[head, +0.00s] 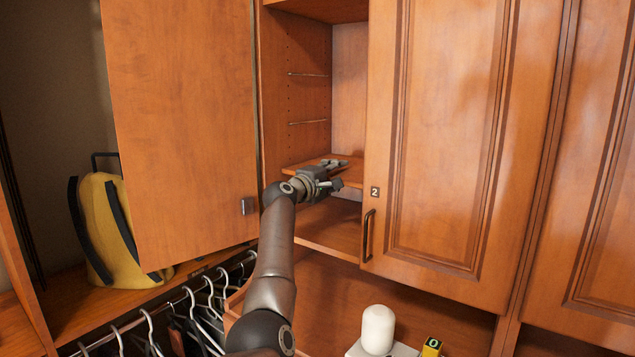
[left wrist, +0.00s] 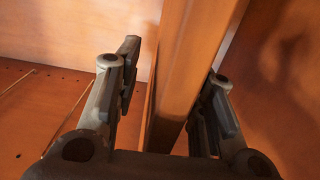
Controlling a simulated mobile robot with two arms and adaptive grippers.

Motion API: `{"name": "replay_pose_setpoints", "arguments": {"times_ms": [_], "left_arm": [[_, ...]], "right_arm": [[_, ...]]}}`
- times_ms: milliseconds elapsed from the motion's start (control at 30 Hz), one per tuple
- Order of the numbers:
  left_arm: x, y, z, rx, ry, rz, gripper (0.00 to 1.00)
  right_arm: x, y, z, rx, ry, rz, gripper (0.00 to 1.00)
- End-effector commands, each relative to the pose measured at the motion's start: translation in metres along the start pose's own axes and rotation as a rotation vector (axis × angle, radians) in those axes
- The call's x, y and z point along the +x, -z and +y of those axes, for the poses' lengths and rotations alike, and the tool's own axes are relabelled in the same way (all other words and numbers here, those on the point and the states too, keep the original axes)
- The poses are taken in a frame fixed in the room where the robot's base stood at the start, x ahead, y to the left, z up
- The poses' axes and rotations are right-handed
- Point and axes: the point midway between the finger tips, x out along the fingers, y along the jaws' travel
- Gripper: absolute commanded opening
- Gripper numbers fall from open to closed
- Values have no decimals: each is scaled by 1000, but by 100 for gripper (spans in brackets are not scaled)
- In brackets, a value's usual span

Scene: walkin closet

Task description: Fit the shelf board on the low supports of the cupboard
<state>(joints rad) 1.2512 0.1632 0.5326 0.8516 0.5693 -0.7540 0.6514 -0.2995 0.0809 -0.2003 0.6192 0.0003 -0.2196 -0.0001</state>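The cupboard (head: 312,60) stands open in the head view, with two pairs of thin metal supports marked by rods (head: 308,122) on its left inner wall. The shelf board (head: 352,172) lies roughly level inside, below both visible rods and above the cupboard floor. My left gripper (head: 330,184) is at the board's front edge. In the left wrist view the board (left wrist: 182,75) runs between the fingers, with a visible gap beside the left finger, so the gripper looks open around it. The low supports under the board are hidden, so its seating cannot be told. My right gripper is not in view.
An open door (head: 185,120) hangs left of my left arm; a closed door (head: 440,140) labelled 2 bounds the opening on the right. Clothes hangers (head: 190,305) and a yellow backpack (head: 103,225) are lower left. A white rounded object (head: 377,330) stands below.

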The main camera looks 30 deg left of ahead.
Motion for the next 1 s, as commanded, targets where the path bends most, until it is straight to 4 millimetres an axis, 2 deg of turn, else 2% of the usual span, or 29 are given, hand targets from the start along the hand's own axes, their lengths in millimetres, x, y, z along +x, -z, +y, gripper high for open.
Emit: {"name": "replay_pose_setpoints", "arguments": {"times_ms": [367, 800, 1000], "left_arm": [[-37, -1, 0, 2, -1, 2, 37], [-90, 0, 1, 1, -3, 2, 37], [-105, -1, 1, -1, -3, 1, 37]], "right_arm": [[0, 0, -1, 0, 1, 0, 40], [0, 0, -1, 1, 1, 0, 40], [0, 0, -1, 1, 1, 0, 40]]}}
